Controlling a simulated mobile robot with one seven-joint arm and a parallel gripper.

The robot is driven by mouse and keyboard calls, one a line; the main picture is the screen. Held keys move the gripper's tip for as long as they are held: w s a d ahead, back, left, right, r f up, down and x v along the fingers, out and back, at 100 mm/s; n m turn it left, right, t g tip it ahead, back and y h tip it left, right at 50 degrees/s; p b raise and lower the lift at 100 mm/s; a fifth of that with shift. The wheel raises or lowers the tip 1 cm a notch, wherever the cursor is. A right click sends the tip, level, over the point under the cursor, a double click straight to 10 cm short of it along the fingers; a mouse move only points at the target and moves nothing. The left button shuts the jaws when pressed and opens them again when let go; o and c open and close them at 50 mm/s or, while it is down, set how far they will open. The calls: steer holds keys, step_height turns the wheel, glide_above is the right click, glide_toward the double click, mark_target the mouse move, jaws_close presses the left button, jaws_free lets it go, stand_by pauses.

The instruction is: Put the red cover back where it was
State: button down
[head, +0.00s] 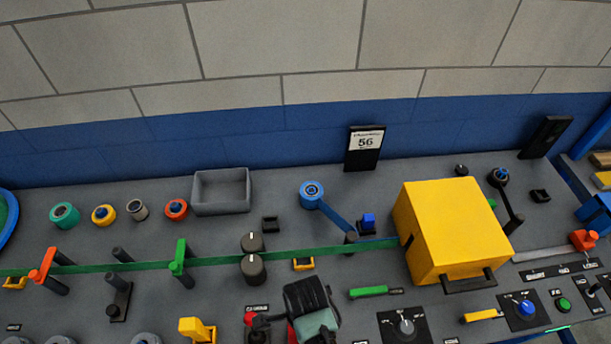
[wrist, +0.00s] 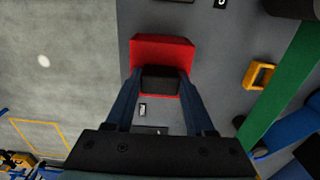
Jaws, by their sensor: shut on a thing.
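The red cover (wrist: 163,50) is in the wrist view, a red block with a black grip part (wrist: 160,80) on its near side. My gripper (wrist: 160,92) has its two dark blue fingers on either side of that black part and is shut on it. In the head view my gripper (head: 268,323) is low in the middle, and a bit of the red cover (head: 249,318) shows at its left.
A green belt (head: 330,249) runs across the panel above my gripper, past dark rollers (head: 254,269) into a yellow box (head: 450,225). A yellow bracket (head: 303,264) and a yellow part (head: 195,328) are close by. A grey bin (head: 221,208) stands further back.

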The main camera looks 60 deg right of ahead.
steer(key=shift+f, duration=0.4)
steer(key=shift+f, duration=0.1)
steer(key=shift+c, duration=1.3)
jaws_free()
step_height(320, 180, up, 12)
